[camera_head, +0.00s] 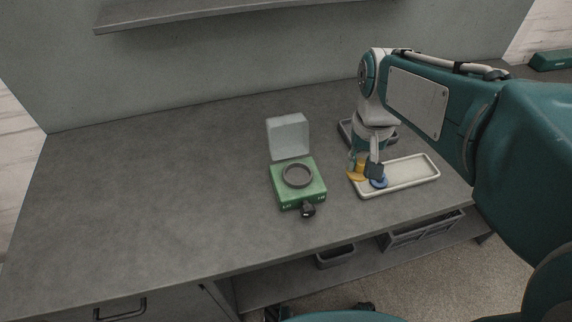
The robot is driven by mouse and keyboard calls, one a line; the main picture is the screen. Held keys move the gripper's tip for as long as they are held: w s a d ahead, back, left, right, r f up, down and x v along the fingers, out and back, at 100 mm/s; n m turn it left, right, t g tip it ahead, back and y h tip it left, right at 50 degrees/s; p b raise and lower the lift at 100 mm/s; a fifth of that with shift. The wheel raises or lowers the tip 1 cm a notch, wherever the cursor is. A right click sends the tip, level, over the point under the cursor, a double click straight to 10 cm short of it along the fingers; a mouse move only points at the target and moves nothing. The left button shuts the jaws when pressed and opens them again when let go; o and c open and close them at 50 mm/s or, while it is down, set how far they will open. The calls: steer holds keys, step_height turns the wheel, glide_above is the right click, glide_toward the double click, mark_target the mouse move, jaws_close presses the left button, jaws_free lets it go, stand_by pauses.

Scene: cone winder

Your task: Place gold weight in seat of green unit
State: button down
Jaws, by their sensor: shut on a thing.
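The green unit (311,188) stands on the grey worktop, with a round dark-rimmed seat (297,185) on top. The inside of the seat looks empty. A pale translucent lid (288,137) stands open at its back and a black knob (307,210) sits at its front. My gripper (364,168) is to the right of the unit, over the left end of a cream tray. It points down and is shut on the gold weight (361,162), which is small and partly hidden by the fingers. I cannot tell whether the weight still touches the tray.
The cream tray (412,173) holds a yellow piece (355,177) and a blue round piece (379,183) near my fingers. A dark tray (346,130) lies behind my wrist. The worktop left of the unit is clear. A shelf (230,10) hangs on the back wall.

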glide_toward(297, 176)
steer(key=s+d+r, duration=0.2)
steer(key=s+d, duration=0.1)
steer(key=d, duration=0.1)
steer(key=a+f, duration=0.1)
steer(key=w+a+f, duration=0.2)
steer(key=f, duration=0.1)
steer(key=shift+w+a+f, duration=0.2)
steer(key=shift+f, duration=0.2)
steer(key=shift+w+a+f, duration=0.15)
steer(key=shift+f, duration=0.2)
steer(key=shift+w+a+f, duration=0.1)
steer(key=shift+a+f, duration=0.1)
steer(key=shift+f, duration=1.45)
steer(key=c, duration=0.8)
jaws_free()
steer(key=shift+f, duration=0.1)
